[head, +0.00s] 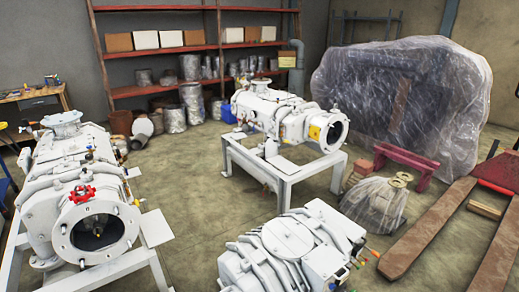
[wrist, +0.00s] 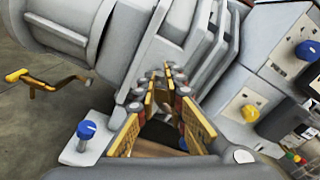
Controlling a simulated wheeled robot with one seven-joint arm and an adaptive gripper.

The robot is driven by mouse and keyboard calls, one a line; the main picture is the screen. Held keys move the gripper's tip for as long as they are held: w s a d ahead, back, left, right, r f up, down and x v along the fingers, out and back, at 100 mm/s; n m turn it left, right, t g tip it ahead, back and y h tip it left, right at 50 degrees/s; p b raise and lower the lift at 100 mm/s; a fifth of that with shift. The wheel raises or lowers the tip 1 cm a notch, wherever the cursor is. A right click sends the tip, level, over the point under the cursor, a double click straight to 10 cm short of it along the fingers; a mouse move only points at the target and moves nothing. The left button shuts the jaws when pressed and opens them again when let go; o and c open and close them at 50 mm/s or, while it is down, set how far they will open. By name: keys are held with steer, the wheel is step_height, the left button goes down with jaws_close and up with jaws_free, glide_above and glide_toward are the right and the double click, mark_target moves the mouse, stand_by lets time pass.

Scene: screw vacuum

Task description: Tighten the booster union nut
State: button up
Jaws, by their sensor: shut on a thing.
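My gripper (wrist: 166,80) shows in the wrist view, with its two yellow-faced fingers closing towards grey ribbed machine housing (wrist: 175,35). The fingers are shut on a small part at their tips, which I take to be the booster union nut. The fingers hide nearly all of it, so its shape and its seating cannot be told. The head view does not show my gripper. It shows white vacuum pumps on the left (head: 62,170), at the middle (head: 275,110) and at the front (head: 285,240); I cannot tell which one I am at.
Close by in the wrist view are a blue knob (wrist: 86,129) on a pale plate, a yellow lever (wrist: 45,82), a yellow knob (wrist: 250,113) and another blue knob (wrist: 308,52). In the head view a pallet jack (head: 430,235) stands right; open floor (head: 185,185) lies between the pumps.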

steer(key=shift+s+a+r+m+g+h+p, duration=0.15)
steer(key=shift+s+r+m+g+h+p, duration=0.2)
steer(key=shift+h+p, duration=0.5)
jaws_close()
steer(key=x, duration=0.6)
steer(key=shift+a+h, duration=0.45)
steer(key=shift+a, duration=0.05)
steer(key=shift+w+d+f+m+b, duration=0.25)
steer(key=shift+d+f+b, duration=0.1)
steer(key=shift+f+b, duration=0.25)
steer(key=shift+w+d+r+b, duration=0.1)
steer(key=shift+d+r+b, duration=0.05)
steer(key=shift+b, duration=0.4)
